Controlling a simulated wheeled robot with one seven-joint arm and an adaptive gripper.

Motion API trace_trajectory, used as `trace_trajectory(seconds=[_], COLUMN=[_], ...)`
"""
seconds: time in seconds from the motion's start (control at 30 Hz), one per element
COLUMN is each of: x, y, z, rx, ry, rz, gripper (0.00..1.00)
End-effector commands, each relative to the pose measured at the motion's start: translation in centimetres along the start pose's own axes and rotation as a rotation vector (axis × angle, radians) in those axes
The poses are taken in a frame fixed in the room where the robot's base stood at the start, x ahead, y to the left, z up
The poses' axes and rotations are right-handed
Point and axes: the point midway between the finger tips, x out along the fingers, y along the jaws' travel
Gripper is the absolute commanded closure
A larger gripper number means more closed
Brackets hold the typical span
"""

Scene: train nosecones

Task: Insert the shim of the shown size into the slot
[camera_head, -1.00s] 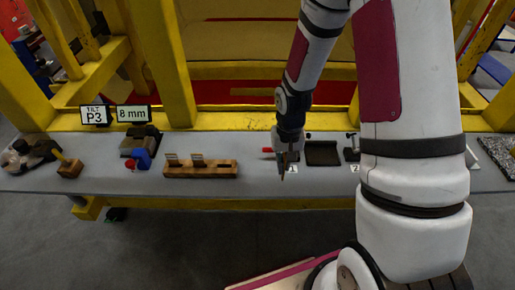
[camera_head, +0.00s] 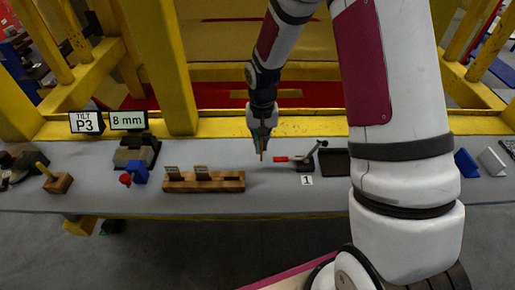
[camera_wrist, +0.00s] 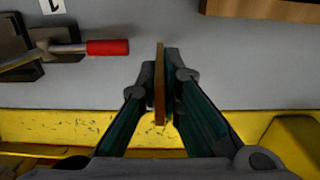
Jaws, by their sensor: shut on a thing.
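My gripper (camera_head: 262,150) is shut on a thin brown shim (camera_wrist: 159,85), which stands edge-on between the fingertips in the wrist view. The gripper hangs over the grey bench, apart from the surface. The wooden block (camera_head: 203,187) lies to its left, with two thin shims (camera_head: 172,171) (camera_head: 201,172) standing in it. A dark slot (camera_head: 228,180) shows as bare near the block's right end. A corner of the block (camera_wrist: 265,9) shows at the upper right in the wrist view. A sign (camera_head: 128,121) reads 8 mm. The held shim's thickness cannot be read.
A dark tray (camera_head: 335,162) is farther right. Bench between gripper and block is clear.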

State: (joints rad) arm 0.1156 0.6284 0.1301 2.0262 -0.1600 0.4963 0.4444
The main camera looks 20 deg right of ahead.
Motion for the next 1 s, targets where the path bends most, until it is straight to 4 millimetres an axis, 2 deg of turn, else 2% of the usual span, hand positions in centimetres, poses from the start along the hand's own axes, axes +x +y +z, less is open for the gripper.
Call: trace_trajectory(seconds=[0.17,0.4,0.77,0.8,0.87,1.0], x=[0.6,3.5,3.7,3.7,3.7,3.7], y=[-0.2,-0.2,-0.2,-0.2,-0.2,-0.2], z=[-0.3,-0.3,-0.2,-0.2,-0.2,-0.2], rx=[0.0,0.0,-0.001,0.0,0.0,0.0], ry=[-0.001,-0.001,0.0,0.0,0.0,0.0], rz=[0.0,0.0,0.0,0.0,0.0,0.0], gripper=[1.0,1.0,1.0,0.87,0.74,0.74])
